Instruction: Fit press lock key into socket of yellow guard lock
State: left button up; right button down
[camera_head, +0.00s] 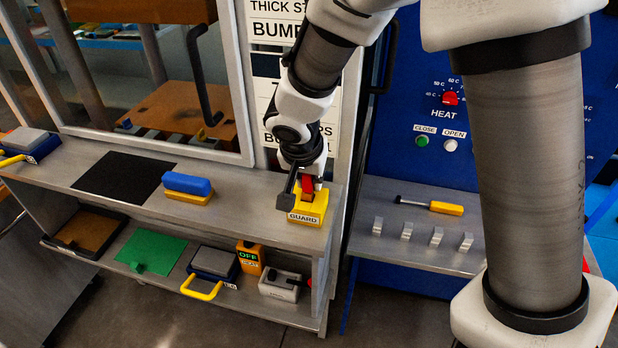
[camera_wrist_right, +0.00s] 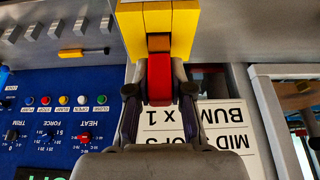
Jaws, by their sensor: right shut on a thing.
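The yellow guard lock (camera_head: 308,207), labelled GUARD, stands at the right end of the grey upper shelf. It also shows at the top of the right wrist view (camera_wrist_right: 130,28). My right gripper (camera_head: 303,183) is just above the lock and shut on the red press lock key (camera_head: 308,187). In the right wrist view my right gripper (camera_wrist_right: 160,90) has a finger on each side of the key (camera_wrist_right: 160,78). The key's far end is at the lock's opening, beside a brown-orange part. How deep it sits is hidden. My left gripper is not in view.
A blue-and-yellow block (camera_head: 187,187) and a black mat (camera_head: 123,177) lie left on the shelf (camera_head: 245,205). Below are a green mat (camera_head: 152,250) and an orange OFF box (camera_head: 250,258). Right is a blue control panel (camera_head: 425,105) above a ledge holding a yellow-handled tool (camera_head: 446,208).

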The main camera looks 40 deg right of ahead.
jog(key=shift+f+b, duration=0.4)
jog(key=shift+b, duration=0.05)
jog(key=c, duration=1)
grip_release()
jog(key=shift+o, duration=0.2)
jog(key=v, duration=0.7)
jog(key=shift+r, duration=0.25)
jog(key=shift+a, duration=0.1)
